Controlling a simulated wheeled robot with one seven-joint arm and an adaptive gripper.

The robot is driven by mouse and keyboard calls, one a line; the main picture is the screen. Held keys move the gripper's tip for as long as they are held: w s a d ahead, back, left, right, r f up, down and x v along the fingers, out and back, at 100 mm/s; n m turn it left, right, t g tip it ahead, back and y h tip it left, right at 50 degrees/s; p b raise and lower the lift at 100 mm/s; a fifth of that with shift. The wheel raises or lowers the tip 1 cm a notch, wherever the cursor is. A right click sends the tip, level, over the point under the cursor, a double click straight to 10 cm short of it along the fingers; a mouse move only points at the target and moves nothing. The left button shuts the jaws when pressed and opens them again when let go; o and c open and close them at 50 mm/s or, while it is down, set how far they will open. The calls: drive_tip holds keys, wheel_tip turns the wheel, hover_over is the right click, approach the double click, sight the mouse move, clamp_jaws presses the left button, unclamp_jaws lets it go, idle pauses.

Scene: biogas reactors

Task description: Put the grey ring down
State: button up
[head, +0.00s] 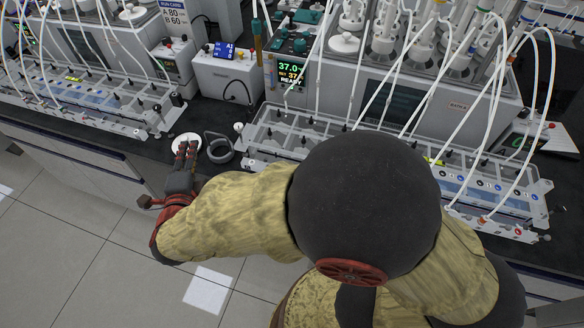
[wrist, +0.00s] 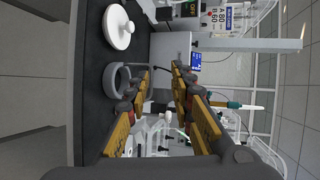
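The grey ring (head: 209,148) lies on the dark bench top, to the right of my gripper (head: 187,147) in the head view. In the wrist view the ring (wrist: 108,80) is at the left, close beside the left finger, whose tip partly overlaps its edge. My gripper (wrist: 161,72) is open, with its two fingers apart and no object between them. The fingers look clear of the ring, but I cannot tell if one touches it.
A white round lid with a knob (wrist: 117,28) lies by the ring; my fingers partly cover the lid (head: 180,137) in the head view. Clear-walled reactor racks (head: 95,103) and (head: 270,140) stand left and right. A white control box (head: 232,75) stands behind.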

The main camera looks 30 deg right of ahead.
drive_tip(key=w+a+r+n+y, duration=0.1)
drive_tip(key=w+r+n+y, duration=0.2)
drive_tip(key=r+n+y, duration=0.4)
drive_tip(key=s+d+r+n+g+y, duration=0.2)
drive_tip(key=s+r+n, duration=0.2)
drive_tip(key=r+n, duration=0.2)
drive_tip(key=s+d+f+n+g+h, duration=0.1)
drive_tip(key=s+d+n+g+h, duration=0.1)
drive_tip(key=s+d, duration=0.7)
drive_tip(key=s+d+f+n+g+h, duration=0.2)
drive_tip(key=s+d+n+g, duration=0.2)
drive_tip(key=s, duration=0.9)
drive_tip(key=d+n, duration=0.3)
drive_tip(key=d, duration=0.2)
drive_tip(key=shift+s+d+f+g, duration=0.25)
drive_tip(key=shift+d+g, duration=0.05)
drive_tip(key=shift+o, duration=1)
